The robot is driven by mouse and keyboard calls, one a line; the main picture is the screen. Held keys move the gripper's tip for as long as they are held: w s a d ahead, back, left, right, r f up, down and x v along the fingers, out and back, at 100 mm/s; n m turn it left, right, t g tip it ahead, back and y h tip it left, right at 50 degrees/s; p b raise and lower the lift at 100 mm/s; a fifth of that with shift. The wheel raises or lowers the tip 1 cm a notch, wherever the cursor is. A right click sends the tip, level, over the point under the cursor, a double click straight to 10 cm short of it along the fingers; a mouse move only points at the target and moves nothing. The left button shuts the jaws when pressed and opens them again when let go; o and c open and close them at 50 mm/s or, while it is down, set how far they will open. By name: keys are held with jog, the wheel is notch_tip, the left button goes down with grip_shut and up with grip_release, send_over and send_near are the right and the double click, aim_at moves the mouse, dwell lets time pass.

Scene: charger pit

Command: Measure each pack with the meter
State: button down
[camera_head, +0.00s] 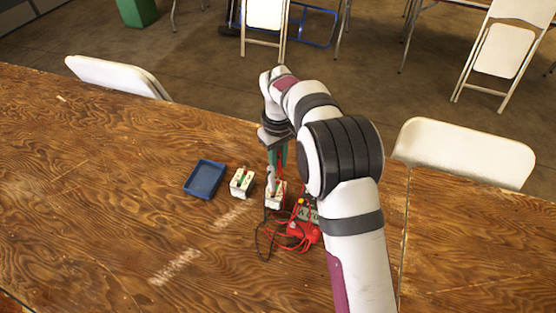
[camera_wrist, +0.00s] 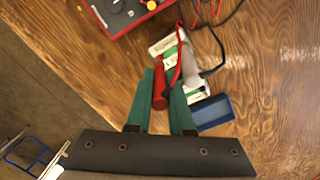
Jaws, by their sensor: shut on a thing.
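My gripper (camera_head: 277,157) points down over a white and green pack (camera_head: 275,201). In the wrist view, its green fingers (camera_wrist: 161,92) are shut on a red probe (camera_wrist: 159,72). The probe tip is hard to make out. A pale grey rod-like thing (camera_wrist: 189,62) is beside the probe, over the nearer pack (camera_wrist: 166,44). A second white and green pack (camera_head: 242,182) sits to the left in the head view. The red meter (camera_head: 306,231) is right of the packs, partly behind my arm; its face and dial show in the wrist view (camera_wrist: 118,12).
A blue tray (camera_head: 205,179) lies left of the packs. Red and black leads (camera_head: 268,238) lie looped around the meter. Pale worn marks (camera_head: 176,267) are on the wooden table, whose left part is clear. White folding chairs (camera_head: 466,152) stand along its far edge.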

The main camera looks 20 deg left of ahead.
jog(key=shift+f, duration=0.9)
dwell(0.8)
jog(key=shift+c, duration=2.1)
grip_release()
jog(key=shift+r, duration=0.1)
jog(key=shift+r, duration=3.7)
